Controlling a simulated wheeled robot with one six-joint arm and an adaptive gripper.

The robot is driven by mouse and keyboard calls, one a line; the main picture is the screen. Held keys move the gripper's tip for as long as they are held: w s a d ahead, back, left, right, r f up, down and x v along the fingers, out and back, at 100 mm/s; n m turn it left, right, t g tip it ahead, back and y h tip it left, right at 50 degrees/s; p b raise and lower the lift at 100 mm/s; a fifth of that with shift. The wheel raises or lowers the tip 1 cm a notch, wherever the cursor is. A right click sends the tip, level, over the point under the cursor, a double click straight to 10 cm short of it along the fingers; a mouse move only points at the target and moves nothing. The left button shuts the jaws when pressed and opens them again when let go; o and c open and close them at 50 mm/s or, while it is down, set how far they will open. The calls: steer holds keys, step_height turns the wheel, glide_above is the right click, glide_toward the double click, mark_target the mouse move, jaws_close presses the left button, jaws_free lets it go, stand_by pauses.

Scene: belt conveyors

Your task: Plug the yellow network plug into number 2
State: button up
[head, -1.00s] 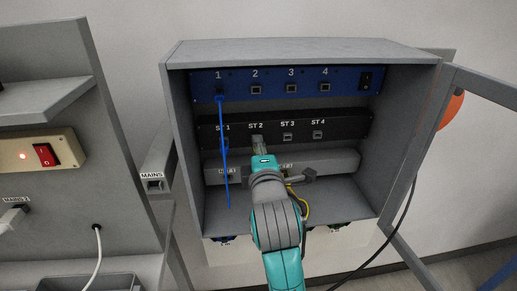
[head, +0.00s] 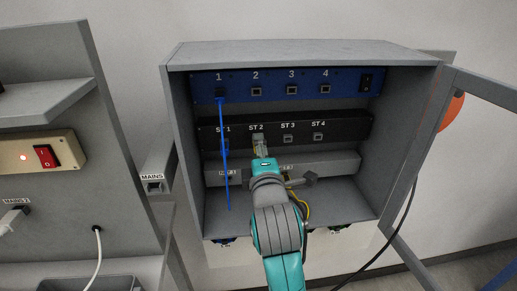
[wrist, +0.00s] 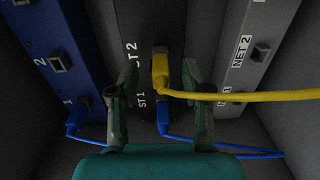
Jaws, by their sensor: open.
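The yellow network plug (wrist: 160,70) sits at the ST 2 socket of the black panel in the wrist view, and its yellow cable (wrist: 250,96) runs off to the right. My gripper (wrist: 160,82) is open, with one finger on each side of the plug and a gap at both sides. In the head view my gripper (head: 259,142) is in front of ST 2 and hides the plug. Socket number 2 (head: 256,91) is on the blue panel above and looks empty; it also shows in the wrist view (wrist: 60,64).
A blue cable (head: 224,140) hangs from socket 1, left of my gripper. Sockets 3 (head: 291,90) and 4 (head: 326,90) look empty. A grey panel with NET 2 (wrist: 262,52) lies below the black one. The cabinet walls enclose the panels; its door (head: 420,150) stands open at right.

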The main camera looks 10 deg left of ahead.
steer(key=v, duration=1.1)
steer(key=s+d+f+m+g+h, duration=0.1)
steer(key=s+d+f+m, duration=0.5)
steer(key=f, duration=0.6)
steer(key=s+d+f+m+h, duration=0.1)
steer(key=s+d+f+m, duration=0.2)
steer(key=s+d+f, duration=0.75)
steer(key=s+d+f+m+h, duration=0.1)
steer(key=s+d+f+m, duration=0.1)
steer(key=s+m, duration=0.4)
steer(key=s+d+f+m+g+h, duration=0.1)
steer(key=s+d+m, duration=0.4)
steer(key=s, duration=1.2)
step_height(320, 180, down, 2)
steer(key=shift+s+f+m+g+h, duration=0.1)
steer(key=shift+s+m+g+h, duration=0.15)
steer(key=shift+m+h, duration=0.3)
